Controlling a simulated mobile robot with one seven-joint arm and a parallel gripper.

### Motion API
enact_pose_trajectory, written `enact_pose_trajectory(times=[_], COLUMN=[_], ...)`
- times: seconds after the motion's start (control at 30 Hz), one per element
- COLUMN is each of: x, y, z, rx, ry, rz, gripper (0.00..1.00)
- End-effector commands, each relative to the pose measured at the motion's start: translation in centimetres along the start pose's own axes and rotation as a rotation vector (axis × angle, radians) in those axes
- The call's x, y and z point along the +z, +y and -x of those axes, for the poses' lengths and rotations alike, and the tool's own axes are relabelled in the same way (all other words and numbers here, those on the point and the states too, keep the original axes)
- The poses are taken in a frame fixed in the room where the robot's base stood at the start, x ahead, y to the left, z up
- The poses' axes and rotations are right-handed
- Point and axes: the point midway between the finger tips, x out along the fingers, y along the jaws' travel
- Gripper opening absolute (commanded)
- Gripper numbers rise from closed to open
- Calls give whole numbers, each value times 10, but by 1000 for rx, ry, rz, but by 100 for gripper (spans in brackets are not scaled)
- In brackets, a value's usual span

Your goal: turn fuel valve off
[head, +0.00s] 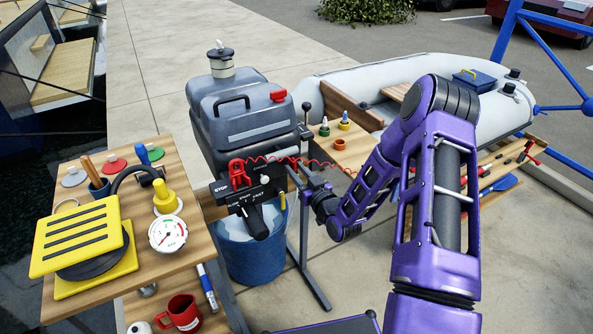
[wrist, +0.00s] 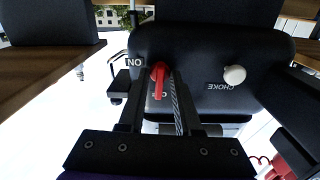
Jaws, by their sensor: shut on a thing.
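The fuel valve shows in the wrist view as a small red lever (wrist: 159,80) on the dark front panel of the outboard motor (head: 240,110). A label reading upside down as ON is left of the lever, and another label just below it is partly hidden. My gripper (wrist: 160,100) has its fingers on either side of the lever and is shut on it. The lever points down in that view, toward my gripper. In the head view my gripper is at the right side of the motor's front, and the lever cannot be made out there.
A white choke knob (wrist: 234,75) sits right of the lever. A red clip with a coiled cord (head: 240,172) is on the motor's front. A blue bucket (head: 255,255) stands below. A wooden table (head: 110,290) with a yellow foot pump (head: 80,240) is at left; a grey dinghy (head: 330,85) lies behind.

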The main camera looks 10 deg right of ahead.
Motion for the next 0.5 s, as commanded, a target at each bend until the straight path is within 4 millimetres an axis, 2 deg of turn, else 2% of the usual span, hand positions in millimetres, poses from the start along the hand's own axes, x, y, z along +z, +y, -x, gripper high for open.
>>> enact_pose_trajectory(times=[0.5], x=[0], y=[1], z=[0], rx=[2], ry=[-1], rz=[79], gripper=[0])
